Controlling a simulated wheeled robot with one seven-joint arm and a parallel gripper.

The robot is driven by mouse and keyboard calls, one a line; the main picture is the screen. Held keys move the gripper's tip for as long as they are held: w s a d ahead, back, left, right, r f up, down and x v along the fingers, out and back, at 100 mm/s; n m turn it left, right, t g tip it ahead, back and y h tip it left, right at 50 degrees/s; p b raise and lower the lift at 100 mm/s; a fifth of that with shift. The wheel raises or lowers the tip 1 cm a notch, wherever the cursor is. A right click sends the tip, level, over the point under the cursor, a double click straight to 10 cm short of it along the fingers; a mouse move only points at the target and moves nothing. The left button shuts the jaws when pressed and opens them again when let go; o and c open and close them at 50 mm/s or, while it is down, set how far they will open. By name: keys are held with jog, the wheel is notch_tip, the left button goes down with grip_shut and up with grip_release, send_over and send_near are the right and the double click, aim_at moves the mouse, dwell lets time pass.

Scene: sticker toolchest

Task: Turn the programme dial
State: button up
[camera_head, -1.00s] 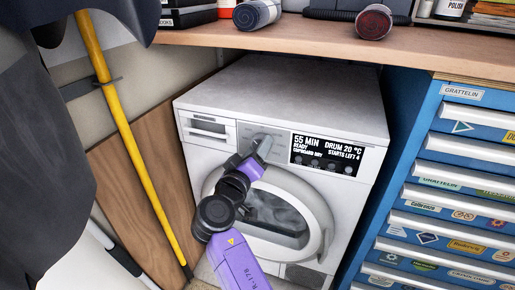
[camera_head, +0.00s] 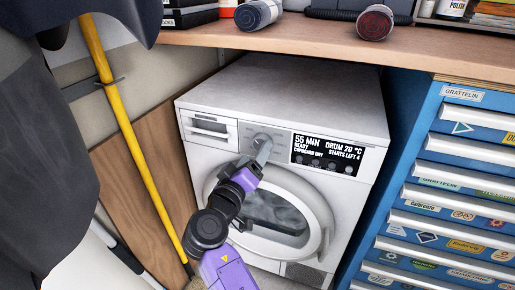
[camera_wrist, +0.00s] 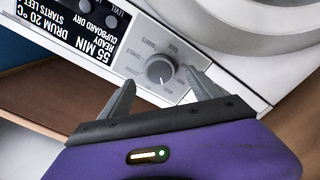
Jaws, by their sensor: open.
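The programme dial (camera_wrist: 160,69) is a round grey knob on the white dryer's (camera_head: 290,95) front panel, with printed labels around it. In the head view the dial (camera_head: 262,138) shows just above my gripper's tip. My gripper (camera_wrist: 160,95) is open and empty, its two grey fingers apart. In the wrist view the dial lies between and beyond the fingertips, and I cannot tell if they touch it. In the head view the gripper (camera_head: 264,150) is in front of the panel, left of the black display (camera_head: 324,156).
The round door (camera_head: 275,215) is below the panel. A wooden worktop (camera_head: 300,42) overhangs behind and above the dryer. A blue tool chest (camera_head: 440,190) stands at right. A yellow pole (camera_head: 140,160) leans at left beside a dark garment (camera_head: 40,150).

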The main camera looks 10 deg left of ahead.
jog(key=shift+p+v, duration=0.3)
jog(key=shift+v, duration=1.85)
